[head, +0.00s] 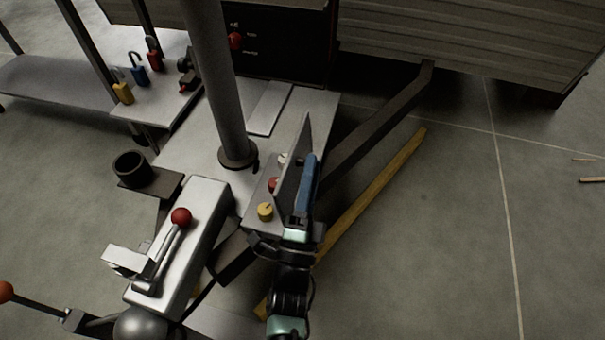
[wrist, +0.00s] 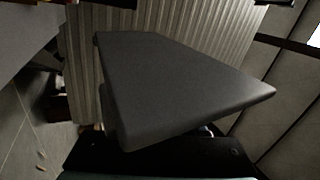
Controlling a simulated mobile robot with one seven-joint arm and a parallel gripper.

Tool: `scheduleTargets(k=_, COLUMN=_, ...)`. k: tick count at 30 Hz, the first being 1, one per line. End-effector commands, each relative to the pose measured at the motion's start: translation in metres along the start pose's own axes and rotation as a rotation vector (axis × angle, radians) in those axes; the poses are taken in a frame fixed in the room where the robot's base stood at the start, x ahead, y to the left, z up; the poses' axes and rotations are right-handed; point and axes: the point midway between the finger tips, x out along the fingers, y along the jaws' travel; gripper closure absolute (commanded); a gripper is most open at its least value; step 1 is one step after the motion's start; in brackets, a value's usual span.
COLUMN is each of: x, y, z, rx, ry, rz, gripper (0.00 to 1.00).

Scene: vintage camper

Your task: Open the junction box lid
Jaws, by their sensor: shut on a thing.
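The junction box (head: 250,213) is a grey box beside the round post, with red, yellow and pale buttons on its face. Its lid (head: 293,163) is a flat grey panel standing steeply up along the box's right side, swung away from the buttons. My gripper (head: 302,210) is at the lid's right side, with a long blue piece along it, and is shut on the lid. In the wrist view the lid (wrist: 180,90) fills the middle, right in front of my gripper's dark body. The exact finger contact is hidden.
A white box with a red-knobbed lever (head: 181,216) stands left of the junction box. A black cup (head: 131,168) and several coloured padlocks (head: 140,76) are farther left. A dark beam (head: 375,130) and yellow bar (head: 375,195) run right; open floor lies beyond.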

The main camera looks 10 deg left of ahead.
Motion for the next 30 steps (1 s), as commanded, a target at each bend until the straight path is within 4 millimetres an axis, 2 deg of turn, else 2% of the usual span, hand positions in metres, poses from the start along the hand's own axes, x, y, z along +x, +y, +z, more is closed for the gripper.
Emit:
scheduleTargets(k=13, x=-0.006, y=0.012, z=-0.017, rx=0.014, ry=0.015, rz=0.008, gripper=1.00)
scheduleTargets(k=30, x=-0.008, y=0.016, z=-0.017, rx=0.011, ry=0.010, rz=0.018, gripper=1.00)
